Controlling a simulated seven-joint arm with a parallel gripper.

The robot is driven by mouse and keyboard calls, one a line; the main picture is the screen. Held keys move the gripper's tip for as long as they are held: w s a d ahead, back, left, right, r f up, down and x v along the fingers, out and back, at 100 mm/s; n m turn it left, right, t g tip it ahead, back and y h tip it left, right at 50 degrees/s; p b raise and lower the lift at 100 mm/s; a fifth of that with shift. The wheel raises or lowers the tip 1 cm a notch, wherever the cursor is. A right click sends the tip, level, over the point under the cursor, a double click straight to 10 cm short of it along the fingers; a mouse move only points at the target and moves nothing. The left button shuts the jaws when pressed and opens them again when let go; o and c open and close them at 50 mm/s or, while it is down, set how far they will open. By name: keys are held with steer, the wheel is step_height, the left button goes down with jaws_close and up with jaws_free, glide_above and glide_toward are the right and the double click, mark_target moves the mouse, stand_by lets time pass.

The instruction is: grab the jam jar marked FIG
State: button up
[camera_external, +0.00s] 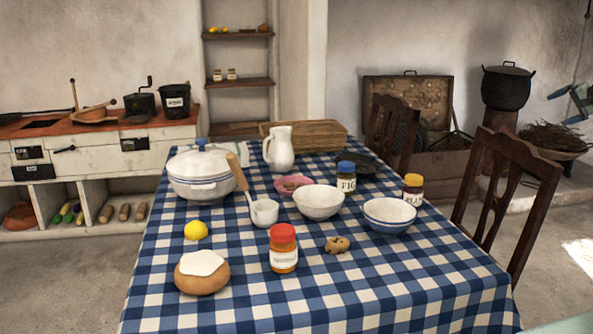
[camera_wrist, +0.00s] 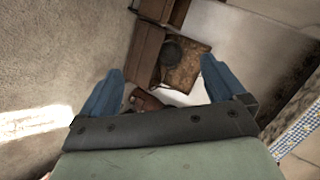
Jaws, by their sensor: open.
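The jar marked FIG (camera_external: 346,180) has a blue lid and dark contents. It stands upright on the checked tablecloth (camera_external: 370,290), behind and right of a white bowl (camera_external: 318,203). A yellow-lidded jar (camera_external: 413,189), its label seeming to read PLUM, stands to its right. A red-lidded jar (camera_external: 283,249) stands nearer the front; its label is too small to read. In the wrist view my gripper (camera_wrist: 160,82) has its two blue fingers spread wide with nothing between them. It points away from the jars, and only a bit of checked cloth shows at that view's right edge.
A blue-rimmed bowl (camera_external: 388,217) stands between the white bowl and the yellow-lidded jar. A pot (camera_external: 199,175), a pitcher (camera_external: 279,149), a ladle cup (camera_external: 264,212) and a wooden box (camera_external: 303,134) crowd the left and back. Chairs (camera_external: 497,190) line the right side. The front right cloth is clear.

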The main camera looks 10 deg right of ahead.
step_height(320, 180, up, 7)
steer(key=w+a, duration=0.2)
steer(key=w, duration=0.1)
steer(key=w+a+f+g+y, duration=0.1)
steer(key=w+a+f, duration=0.15)
steer(key=a, duration=0.25)
steer(key=w+a+f+n+g, duration=0.1)
steer(key=w+a, duration=0.2)
steer(key=a, duration=0.2)
steer(key=w+a+f+g+y, duration=0.1)
steer(key=w+a, duration=0.1)
steer(key=a, duration=0.4)
steer(key=n+g+h, duration=0.2)
steer(key=g+h, duration=0.3)
steer(key=g, duration=0.3)
glide_above(347, 164)
step_height(347, 164, down, 11)
step_height(347, 164, down, 13)
steer(key=shift+w+f, duration=0.15)
